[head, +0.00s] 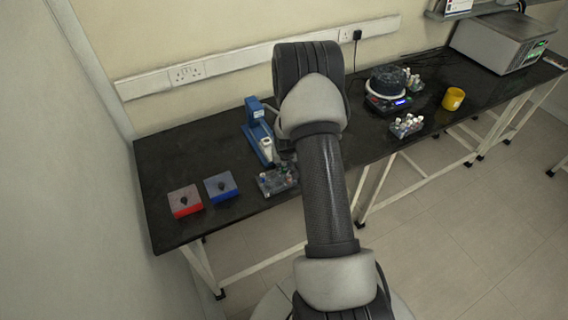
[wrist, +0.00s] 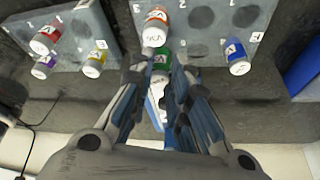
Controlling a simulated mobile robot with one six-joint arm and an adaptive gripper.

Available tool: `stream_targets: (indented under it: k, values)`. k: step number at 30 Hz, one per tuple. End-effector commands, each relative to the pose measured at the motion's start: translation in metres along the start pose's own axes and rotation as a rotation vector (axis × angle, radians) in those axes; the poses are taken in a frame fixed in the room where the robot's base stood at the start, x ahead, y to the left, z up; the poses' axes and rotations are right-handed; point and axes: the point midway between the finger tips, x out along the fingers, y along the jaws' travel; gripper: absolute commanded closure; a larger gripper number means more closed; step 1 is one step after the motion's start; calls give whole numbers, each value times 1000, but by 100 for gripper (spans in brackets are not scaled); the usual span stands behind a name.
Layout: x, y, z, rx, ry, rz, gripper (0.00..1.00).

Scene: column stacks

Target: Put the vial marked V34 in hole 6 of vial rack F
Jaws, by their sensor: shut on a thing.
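In the wrist view, my gripper (wrist: 160,75) is shut on a vial with a green cap (wrist: 162,58), held between the fingertips. Its marking is too blurred to read. Several dark holes in this rack are empty. Its letter is not clearly readable. In the head view, a rack (head: 277,181) stands at the bench front below my arm, which hides most of the gripper.
In the wrist view, a second rack (wrist: 75,22) at left holds red, yellow and purple vials. In the head view, a red box (head: 184,202), a blue box (head: 221,188) and a blue device (head: 258,130) flank the near rack. Another vial rack (head: 406,127) and yellow cup (head: 453,98) stand right.

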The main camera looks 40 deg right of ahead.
Motion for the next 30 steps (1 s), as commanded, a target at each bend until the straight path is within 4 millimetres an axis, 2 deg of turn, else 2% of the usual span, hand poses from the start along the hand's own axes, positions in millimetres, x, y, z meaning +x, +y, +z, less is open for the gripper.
stream_targets:
  k: [9, 18, 19, 30]
  values:
    - [10, 0, 4, 0, 0, 0, 98]
    - [10, 0, 4, 0, 0, 0, 98]
    - [10, 0, 4, 0, 0, 0, 82]
    - [10, 0, 4, 0, 0, 0, 60]
